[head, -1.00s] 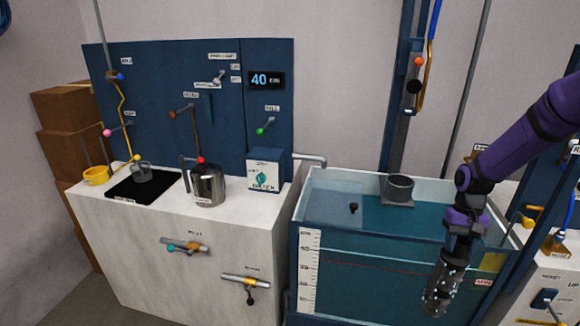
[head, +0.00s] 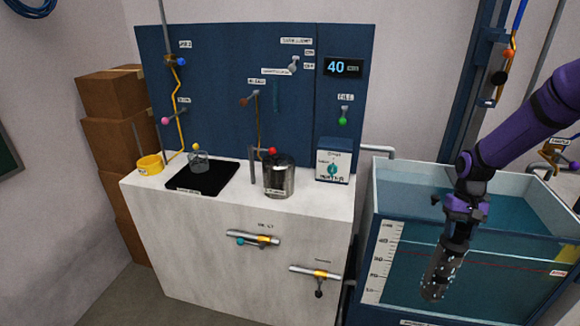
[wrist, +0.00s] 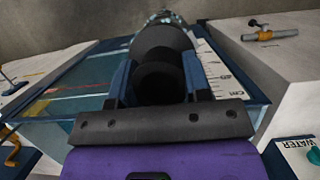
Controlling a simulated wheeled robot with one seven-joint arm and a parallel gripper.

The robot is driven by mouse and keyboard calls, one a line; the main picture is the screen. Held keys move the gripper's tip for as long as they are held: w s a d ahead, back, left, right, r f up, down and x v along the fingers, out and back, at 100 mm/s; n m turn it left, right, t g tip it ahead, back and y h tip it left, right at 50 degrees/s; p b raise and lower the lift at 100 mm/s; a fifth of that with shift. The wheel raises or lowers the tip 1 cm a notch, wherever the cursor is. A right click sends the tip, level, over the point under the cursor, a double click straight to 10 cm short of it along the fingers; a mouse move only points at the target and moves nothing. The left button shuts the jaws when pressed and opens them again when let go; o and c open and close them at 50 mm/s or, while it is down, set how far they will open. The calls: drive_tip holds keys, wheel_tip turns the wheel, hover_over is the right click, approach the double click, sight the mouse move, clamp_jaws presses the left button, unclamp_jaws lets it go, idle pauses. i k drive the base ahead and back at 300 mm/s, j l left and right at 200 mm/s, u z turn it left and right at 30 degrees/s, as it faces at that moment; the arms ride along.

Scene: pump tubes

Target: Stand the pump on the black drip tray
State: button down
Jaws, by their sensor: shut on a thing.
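My gripper (head: 458,226) is shut on the pump (head: 438,270), a grey cylinder with pale dots that hangs down, slightly tilted, in front of the water tank. In the wrist view the dark body of the pump (wrist: 163,50) lies between the fingers, and its far end is partly hidden. The black drip tray (head: 212,182) lies flat on the white counter, far to the left of my gripper.
The water tank (head: 384,250) stands right of the white counter (head: 200,240). Valve handles (head: 253,239) stick out in front.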

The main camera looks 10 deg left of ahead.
sight(210, 184)
drive_tip(key=k+j, duration=0.1)
drive_tip(key=j, duration=2.65)
drive_tip(key=k+u, duration=0.05)
